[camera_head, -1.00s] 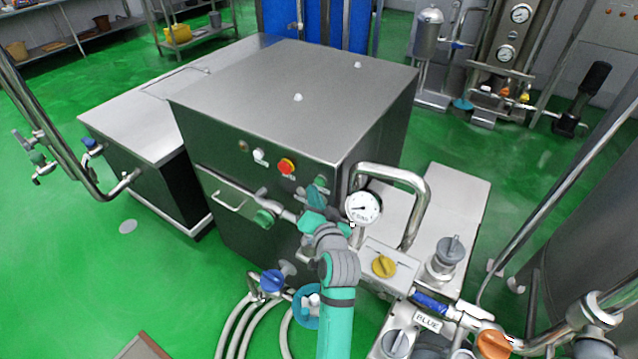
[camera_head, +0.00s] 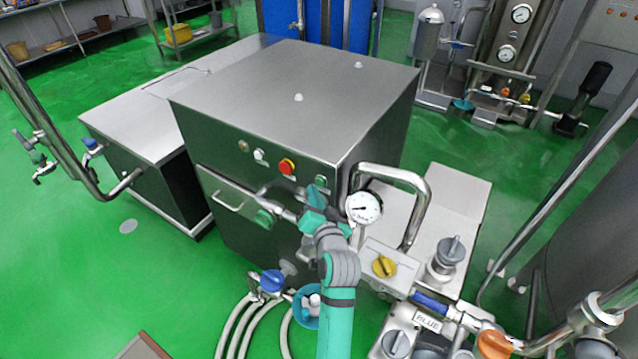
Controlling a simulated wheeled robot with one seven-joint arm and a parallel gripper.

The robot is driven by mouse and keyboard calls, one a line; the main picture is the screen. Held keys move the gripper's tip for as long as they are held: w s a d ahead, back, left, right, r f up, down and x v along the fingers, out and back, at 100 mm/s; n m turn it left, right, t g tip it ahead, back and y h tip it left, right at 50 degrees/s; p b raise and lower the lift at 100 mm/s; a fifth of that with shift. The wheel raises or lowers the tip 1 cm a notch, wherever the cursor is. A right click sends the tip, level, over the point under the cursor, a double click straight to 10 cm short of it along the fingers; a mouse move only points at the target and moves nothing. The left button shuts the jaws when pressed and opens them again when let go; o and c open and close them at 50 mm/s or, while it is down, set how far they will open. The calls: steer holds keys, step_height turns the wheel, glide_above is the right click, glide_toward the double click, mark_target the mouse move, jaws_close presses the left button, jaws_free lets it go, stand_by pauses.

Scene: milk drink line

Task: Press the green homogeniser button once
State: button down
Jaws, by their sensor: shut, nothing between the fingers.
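The green button (camera_head: 320,181) is at the right end of the row of controls on the front of the steel homogeniser (camera_head: 250,155). It shows just above my teal wrist. My arm reaches up from the bottom of the view, with the wrist close to the front panel.
A pressure gauge (camera_head: 363,208) and a bent steel pipe (camera_head: 425,205) stand close right of my wrist. Hoses (camera_head: 237,325) run at lower left.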

steer(key=shift+w+d, duration=0.15)
steer(key=shift+w+d, duration=0.15)
steer(key=shift+w, duration=0.05)
steer(key=shift+w+d, duration=0.25)
steer(key=shift+w, duration=0.1)
stand_by(1.1)
steer(key=shift+s, duration=0.1)
stand_by(0.4)
steer(key=shift+s+a, duration=0.5)
steer(key=shift+s, duration=0.1)
steer(key=shift+s+a, duration=0.75)
steer(key=shift+s, duration=0.3)
steer(key=shift+s+a, duration=0.7)
steer(key=shift+s, duration=0.3)
steer(key=shift+f, duration=0.1)
